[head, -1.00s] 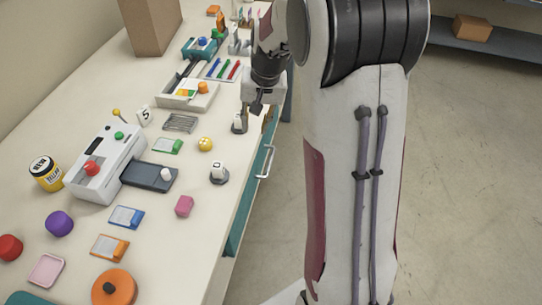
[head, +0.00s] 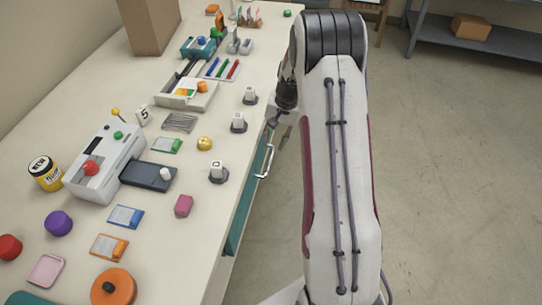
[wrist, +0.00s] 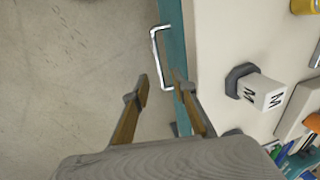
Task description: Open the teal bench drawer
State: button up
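The teal bench drawer (head: 244,208) is on the bench's right side, its front appearing flush with the bench edge. Its pale metal bar handle (head: 267,160) sticks out to the right. The wrist view shows the handle (wrist: 154,52) and the teal front (wrist: 172,25). My gripper (head: 280,134) hangs beside the bench edge, just beyond the handle in the head view. In the wrist view my gripper (wrist: 160,78) has its fingers spread and empty. The handle's lower end appears between the fingertips there; I cannot tell whether they touch.
Little block stands, one with a lettered white block (wrist: 262,92), sit near the bench edge. A white device (head: 103,165), a yellow jar (head: 45,172) and small cards and knobs cover the bench top. The floor (head: 440,170) right of the bench is clear, with a grey shelf (head: 465,45) behind.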

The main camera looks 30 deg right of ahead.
aim_at(270, 159)
jog(key=shift+d+f, duration=0.2)
jog(key=shift+f, duration=0.2)
jog(key=shift+f, duration=0.1)
jog(key=shift+w+a+f, duration=0.15)
jog(key=shift+w+f, duration=0.05)
jog(key=shift+f, duration=1.05)
jog(key=shift+w+a+f, duration=0.15)
jog(key=shift+a+f, duration=0.05)
jog(key=shift+f, duration=1)
jog(key=shift+w+a+f, duration=0.15)
jog(key=shift+w+f, duration=0.05)
jog(key=shift+f, duration=1.05)
grip_shut()
